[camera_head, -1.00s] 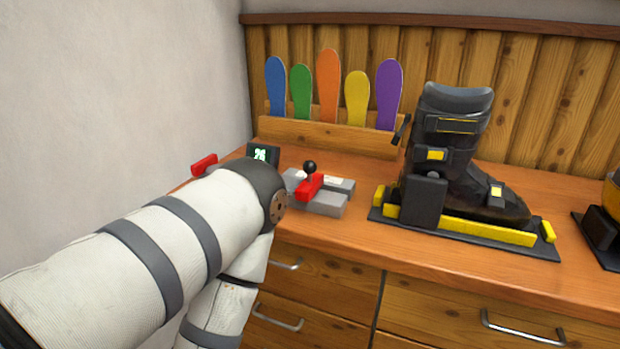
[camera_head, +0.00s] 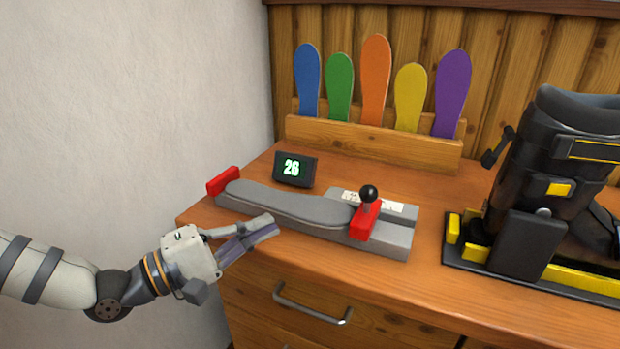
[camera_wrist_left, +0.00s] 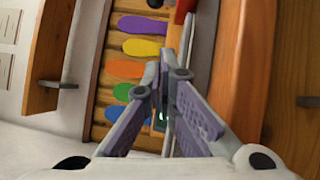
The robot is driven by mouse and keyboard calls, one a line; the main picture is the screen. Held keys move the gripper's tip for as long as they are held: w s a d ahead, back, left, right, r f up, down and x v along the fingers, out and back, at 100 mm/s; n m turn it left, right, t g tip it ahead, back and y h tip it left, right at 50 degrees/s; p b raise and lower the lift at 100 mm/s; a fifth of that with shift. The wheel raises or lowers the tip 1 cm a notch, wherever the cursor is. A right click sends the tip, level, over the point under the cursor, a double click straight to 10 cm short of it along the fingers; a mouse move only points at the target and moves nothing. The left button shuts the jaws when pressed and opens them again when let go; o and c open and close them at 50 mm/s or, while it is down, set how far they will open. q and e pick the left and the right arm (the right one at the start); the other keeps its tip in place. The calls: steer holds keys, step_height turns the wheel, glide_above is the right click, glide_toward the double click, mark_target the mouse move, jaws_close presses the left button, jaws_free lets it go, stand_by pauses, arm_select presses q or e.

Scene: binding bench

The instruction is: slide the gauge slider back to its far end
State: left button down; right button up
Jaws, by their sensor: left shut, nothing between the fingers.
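The gauge (camera_head: 390,230) is a grey bed on the bench. Its red slider (camera_head: 364,222) with a black ball knob (camera_head: 368,193) stands toward the right part of the bed. A grey insole (camera_head: 285,203) lies on the bed between the slider and the red stop (camera_head: 223,181) at the left end. A small display (camera_head: 294,170) behind it reads 26. My left gripper (camera_head: 272,226) is shut and empty at the bench's front edge, in front of the insole and left of the slider. In the left wrist view its fingers (camera_wrist_left: 165,75) meet. My right gripper is not in view.
A black and yellow ski boot (camera_head: 555,180) stands in a black holder right of the gauge. Several coloured insoles (camera_head: 375,80) stand in a wooden rack (camera_head: 370,146) behind. A drawer handle (camera_head: 311,305) is below the front edge.

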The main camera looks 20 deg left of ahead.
mark_target(308, 216)
arm_select(q)
steer(key=shift+w+a+r, duration=0.1)
steer(key=shift+w+r, duration=0.05)
steer(key=shift+w, duration=0.7)
steer(key=b+x, duration=0.1)
steer(key=x, duration=0.1)
steer(key=b+x, duration=0.2)
steer(key=shift+s+d, duration=0.1)
steer(key=shift+d, duration=0.4)
steer(key=x, duration=0.4)
steer(key=shift+a+b, duration=0.1)
steer(key=shift+b, duration=0.3)
steer(key=d, duration=0.1)
steer(key=d+r, duration=0.1)
steer(key=w+d, duration=0.1)
steer(key=shift+d+r, duration=0.25)
steer(key=shift+w+d+r, duration=0.1)
steer(key=shift+w+d, duration=0.05)
steer(key=shift+d, duration=0.25)
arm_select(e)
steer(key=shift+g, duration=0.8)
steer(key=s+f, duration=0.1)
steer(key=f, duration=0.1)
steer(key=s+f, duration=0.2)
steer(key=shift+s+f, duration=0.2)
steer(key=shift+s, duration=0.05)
